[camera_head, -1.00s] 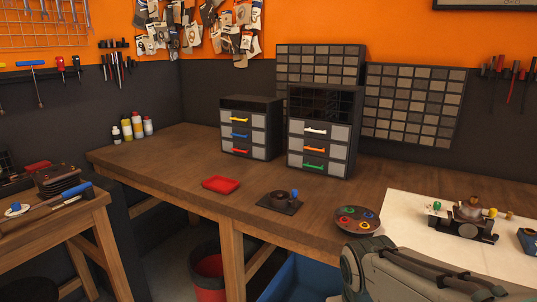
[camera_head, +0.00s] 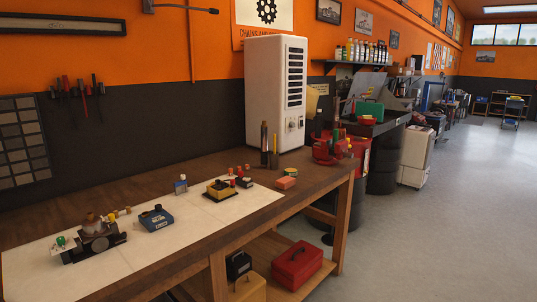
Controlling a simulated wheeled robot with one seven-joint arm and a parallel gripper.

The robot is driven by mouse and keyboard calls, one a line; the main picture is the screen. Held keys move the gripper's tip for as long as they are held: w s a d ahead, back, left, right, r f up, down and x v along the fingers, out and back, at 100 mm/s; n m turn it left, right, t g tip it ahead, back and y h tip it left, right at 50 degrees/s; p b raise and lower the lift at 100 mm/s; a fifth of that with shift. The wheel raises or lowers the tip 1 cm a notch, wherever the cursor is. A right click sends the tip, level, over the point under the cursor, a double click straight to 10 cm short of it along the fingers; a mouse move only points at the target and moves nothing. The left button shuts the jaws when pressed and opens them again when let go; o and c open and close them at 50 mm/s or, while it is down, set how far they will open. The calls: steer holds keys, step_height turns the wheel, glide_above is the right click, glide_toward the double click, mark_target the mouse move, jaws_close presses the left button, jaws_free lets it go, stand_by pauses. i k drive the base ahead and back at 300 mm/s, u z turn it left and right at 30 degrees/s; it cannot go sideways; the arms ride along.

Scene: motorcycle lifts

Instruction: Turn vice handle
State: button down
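A red object that looks like the bench vice (camera_head: 326,148) sits at the far right end of the wooden workbench. It is small in view, and I cannot make out its handle clearly. My gripper is not in view, and no part of my arm shows now.
The wooden workbench (camera_head: 190,166) carries a white mat (camera_head: 130,255) with several small parts. A white cabinet (camera_head: 276,95) stands at its back. A red toolbox (camera_head: 297,265) is on the lower shelf. Open grey floor (camera_head: 445,220) lies to the right.

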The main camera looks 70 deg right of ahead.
mark_target(347, 154)
steer(key=z, duration=3.2)
steer(key=i, duration=1.5)
steer(key=z, duration=0.4)
steer(key=i, duration=1.55)
steer(key=z, duration=0.1)
